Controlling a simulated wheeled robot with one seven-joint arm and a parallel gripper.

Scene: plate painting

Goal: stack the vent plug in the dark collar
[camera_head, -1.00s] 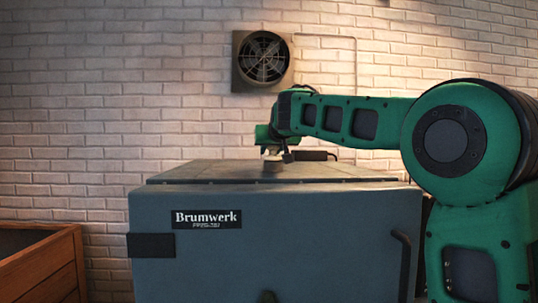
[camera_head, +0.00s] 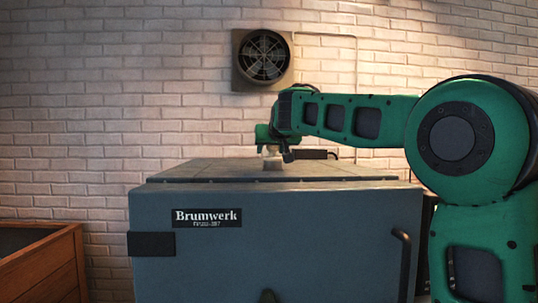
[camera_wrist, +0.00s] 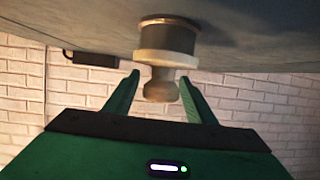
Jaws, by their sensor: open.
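The vent plug (camera_wrist: 160,91) is pale, with a round knob and a wide flange. In the wrist view, which shows the box top along the upper edge, its flange sits against the dark collar (camera_wrist: 166,38). The plug looks straight in line with the collar. My gripper (camera_wrist: 160,77) is open, its green fingers on either side of the knob with visible gaps. In the head view my gripper (camera_head: 272,149) is just above the box top, and the small plug and collar beneath it are hard to tell apart.
The blue-grey Brumwerk box (camera_head: 290,235) carries the collar on its top. A black bar (camera_head: 317,155) lies on or behind the top, right of my gripper. A wooden crate (camera_head: 45,262) stands at lower left. A wall fan (camera_head: 264,55) hangs on the brick wall behind.

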